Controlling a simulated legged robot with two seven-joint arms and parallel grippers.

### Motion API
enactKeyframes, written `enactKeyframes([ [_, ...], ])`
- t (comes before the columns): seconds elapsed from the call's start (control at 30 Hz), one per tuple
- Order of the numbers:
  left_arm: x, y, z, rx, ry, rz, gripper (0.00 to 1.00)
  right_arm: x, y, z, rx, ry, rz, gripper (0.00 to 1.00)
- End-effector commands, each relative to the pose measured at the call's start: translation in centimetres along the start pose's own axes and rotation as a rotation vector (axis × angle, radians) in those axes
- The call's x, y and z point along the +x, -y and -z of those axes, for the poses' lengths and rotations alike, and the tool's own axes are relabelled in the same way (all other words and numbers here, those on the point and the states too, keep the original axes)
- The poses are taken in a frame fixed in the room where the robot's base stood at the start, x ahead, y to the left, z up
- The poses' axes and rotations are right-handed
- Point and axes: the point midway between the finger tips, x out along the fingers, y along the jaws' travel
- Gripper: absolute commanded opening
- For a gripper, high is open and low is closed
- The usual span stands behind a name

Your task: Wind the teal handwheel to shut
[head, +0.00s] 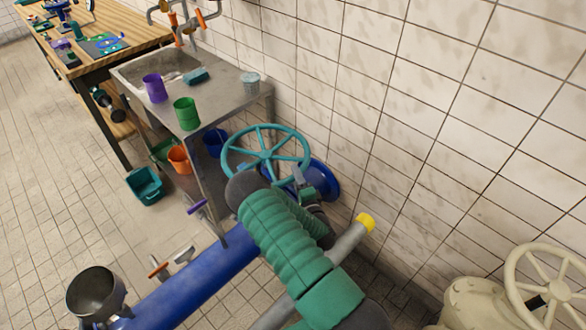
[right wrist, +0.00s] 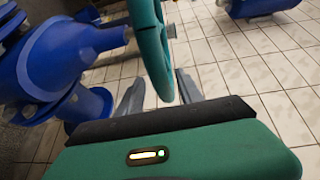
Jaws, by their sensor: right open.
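The teal handwheel (head: 266,154) sits on a blue valve beside the tiled wall, in the middle of the head view. My right gripper (head: 302,180) is at the near right part of its rim, with my green arm reaching up from below. In the right wrist view the wheel's rim (right wrist: 152,45) comes down between the two grey fingers of my right gripper (right wrist: 159,86). The fingers are open, with a gap on each side of the rim. My left gripper is not in view.
A blue pipe (head: 190,285) runs along the floor to the valve. A grey sink bench (head: 225,90) with cups stands behind the wheel. A cream handwheel (head: 545,285) is at the lower right. The tiled wall (head: 420,120) is close on the right.

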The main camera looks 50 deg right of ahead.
Motion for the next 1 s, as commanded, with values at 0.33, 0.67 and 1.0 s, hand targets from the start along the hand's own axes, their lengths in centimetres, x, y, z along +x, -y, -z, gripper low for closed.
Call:
enactKeyframes([
  [0.33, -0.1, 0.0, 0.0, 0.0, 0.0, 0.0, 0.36, 3.7, -0.1, 0.1, 0.002, -0.001, -0.002, 0.43],
  [0.67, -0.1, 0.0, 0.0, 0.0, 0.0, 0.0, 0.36, 3.7, -0.1, 0.1, 0.002, -0.001, -0.001, 0.24],
  [1.0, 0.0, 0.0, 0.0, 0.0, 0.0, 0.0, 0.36, 3.6, -0.2, 0.0, 0.002, -0.001, -0.005, 0.0],
])
